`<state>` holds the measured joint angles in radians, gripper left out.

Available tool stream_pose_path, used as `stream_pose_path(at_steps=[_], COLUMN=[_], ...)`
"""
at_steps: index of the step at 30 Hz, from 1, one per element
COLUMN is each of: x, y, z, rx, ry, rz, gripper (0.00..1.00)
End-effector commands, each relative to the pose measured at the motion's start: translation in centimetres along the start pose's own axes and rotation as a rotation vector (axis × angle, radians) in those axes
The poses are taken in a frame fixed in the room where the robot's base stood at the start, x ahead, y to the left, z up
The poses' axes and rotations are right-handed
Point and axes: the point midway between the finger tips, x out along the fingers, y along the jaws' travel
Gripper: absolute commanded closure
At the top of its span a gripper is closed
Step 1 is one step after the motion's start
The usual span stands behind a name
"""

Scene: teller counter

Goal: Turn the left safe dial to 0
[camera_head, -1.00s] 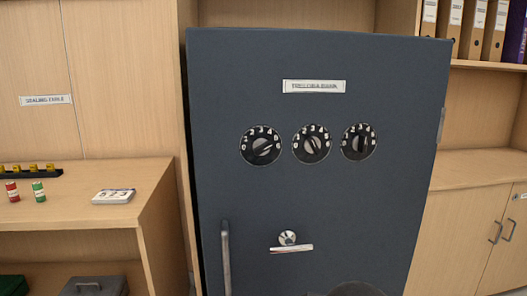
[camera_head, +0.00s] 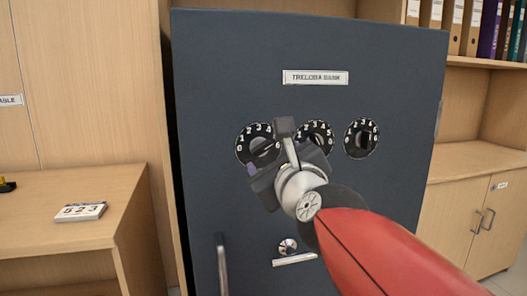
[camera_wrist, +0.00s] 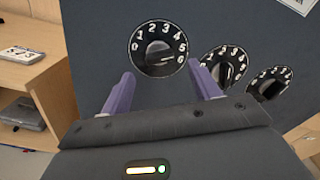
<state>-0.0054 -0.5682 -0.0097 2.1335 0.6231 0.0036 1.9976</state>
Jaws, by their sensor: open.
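The left safe dial (camera_head: 256,138) is a round black dial with white numbers on the dark blue-grey safe door. It shows large in the wrist view (camera_wrist: 158,47), upper centre. Its knob lies at a slant, and I cannot tell surely which number it points to. My gripper (camera_wrist: 163,88) is open, with one purple finger below left of the dial and one below right. The fingers look apart from the knob. In the head view my gripper (camera_head: 268,160) partly covers the left and middle dials.
The middle dial (camera_head: 318,130) and right dial (camera_head: 361,138) sit to the right of the left one. A card reading 523 (camera_head: 79,211) lies on the wooden counter at left.

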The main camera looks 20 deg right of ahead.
Motion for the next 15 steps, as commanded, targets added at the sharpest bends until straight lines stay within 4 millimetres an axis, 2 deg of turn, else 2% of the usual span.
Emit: stream_pose_path(at_steps=[6, 10, 15], x=[3.7, 5.1, 5.8], y=[0.2, 0.1, 0.1], z=[-0.1, -0.1, -0.1], rx=[-0.002, -0.002, -0.004], ry=[0.002, 0.002, 0.001], rz=[0.005, 0.004, 0.003], gripper=[0.38, 0.38, 0.38])
